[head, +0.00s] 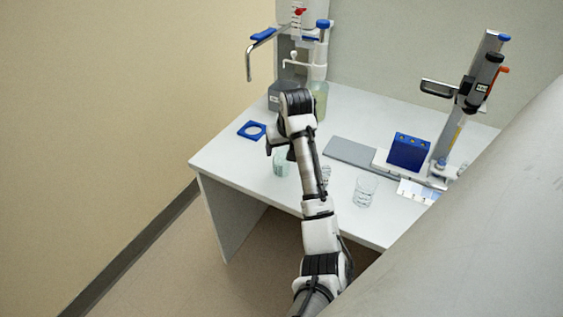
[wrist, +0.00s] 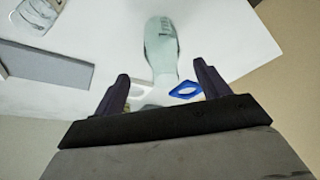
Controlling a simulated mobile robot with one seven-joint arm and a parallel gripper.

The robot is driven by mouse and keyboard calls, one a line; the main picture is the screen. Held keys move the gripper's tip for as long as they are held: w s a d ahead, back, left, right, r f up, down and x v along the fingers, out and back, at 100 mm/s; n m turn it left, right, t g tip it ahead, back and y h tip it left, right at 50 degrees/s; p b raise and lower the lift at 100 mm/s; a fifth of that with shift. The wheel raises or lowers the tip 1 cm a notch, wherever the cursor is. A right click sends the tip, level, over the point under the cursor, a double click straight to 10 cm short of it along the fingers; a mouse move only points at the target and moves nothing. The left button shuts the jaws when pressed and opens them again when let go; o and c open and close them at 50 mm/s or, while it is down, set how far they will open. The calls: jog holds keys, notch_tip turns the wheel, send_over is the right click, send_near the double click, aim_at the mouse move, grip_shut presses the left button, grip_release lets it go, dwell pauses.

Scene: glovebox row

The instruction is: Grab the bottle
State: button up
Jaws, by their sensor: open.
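The bottle (wrist: 161,45) is pale green and translucent with dark print. In the wrist view it shows at the top centre, its narrower part running down into the gap between my fingers. In the head view a pale green vessel (head: 281,166), which looks like the same bottle, stands near the table's front edge, just below my gripper (head: 279,147). In the wrist view my gripper (wrist: 164,82) is open, with a dark finger on each side of the gap and nothing clamped. I cannot tell how far the fingertips are from the bottle.
A blue ring (head: 252,130) lies at the table's left. A clear beaker (head: 364,190) stands to the right, near a grey mat (head: 352,151) and a blue rack (head: 408,150). A dispenser (head: 302,40) and a greenish container (head: 319,101) stand behind my arm.

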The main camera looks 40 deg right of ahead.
jog(key=shift+w+p+x, duration=0.15)
jog(key=shift+p+x, duration=0.2)
jog(key=shift+x, duration=0.85)
jog(key=shift+w+p+x, duration=0.2)
jog(key=shift+p+x, duration=0.1)
jog(key=shift+x, duration=0.85)
jog(key=shift+a+r, duration=0.15)
jog(key=c, duration=1.1)
jog(key=shift+r, duration=0.1)
